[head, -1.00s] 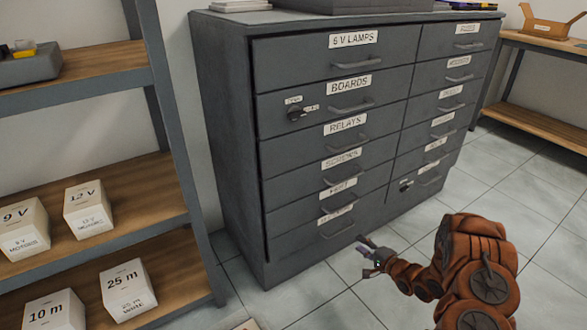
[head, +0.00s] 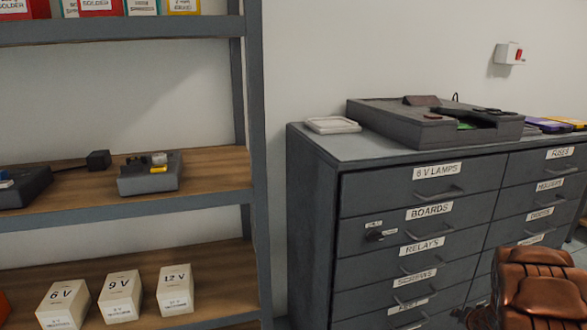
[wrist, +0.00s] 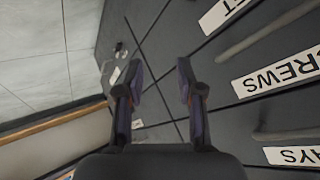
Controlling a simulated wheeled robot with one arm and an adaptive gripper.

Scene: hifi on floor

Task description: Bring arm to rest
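My arm shows at the lower right of the head view as an orange-brown link; its end is mostly cut off by the bottom edge there. In the wrist view my gripper (wrist: 160,80) has its two dark fingers spread apart with nothing between them. It faces the grey drawer cabinet (head: 315,210). In the wrist view the drawer fronts (wrist: 180,45) appear turned round, with the SCREWS label (wrist: 280,75) at the right. All drawers visible in the head view look shut.
A shelf rack (head: 255,170) stands left of the cabinet, holding white boxes (head: 120,297) and a grey device (head: 150,175). A grey tray-like case (head: 400,125) and a small white tray (head: 332,125) lie on the cabinet top. A switch box (head: 509,54) is on the wall.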

